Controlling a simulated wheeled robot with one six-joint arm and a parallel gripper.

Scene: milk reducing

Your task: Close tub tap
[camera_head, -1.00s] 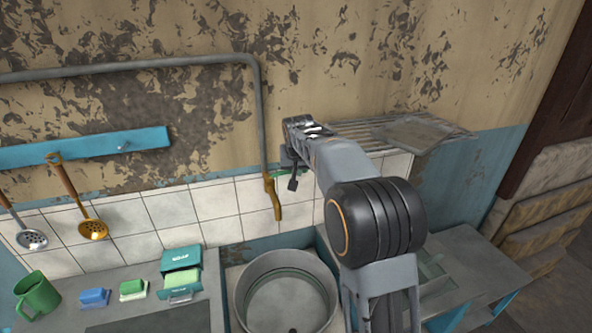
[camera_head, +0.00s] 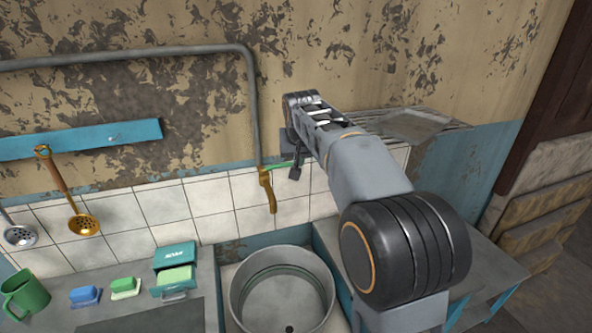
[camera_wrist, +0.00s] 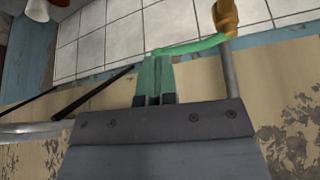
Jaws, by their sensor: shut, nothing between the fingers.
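The brass tap (camera_head: 267,190) hangs from the grey wall pipe above the tub (camera_head: 282,296). Its green handle (camera_head: 278,166) sticks out to the right, close to level. My gripper (camera_head: 296,172) is beside the handle's free end, to the right of the tap. In the wrist view, my gripper (camera_wrist: 157,56) has its two greenish fingers together with nothing between them. The handle (camera_wrist: 195,45) runs from the brass tap (camera_wrist: 225,15) to the fingertips. The tips are at or very near its free end; I cannot tell whether they touch.
A wire shelf (camera_head: 415,128) is on the wall to the right, behind my arm. The grey pipe (camera_head: 252,110) runs down the wall to the tap. A counter (camera_head: 60,302) at lower left carries a green mug (camera_head: 26,294) and sponges. Ladles hang on the wall.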

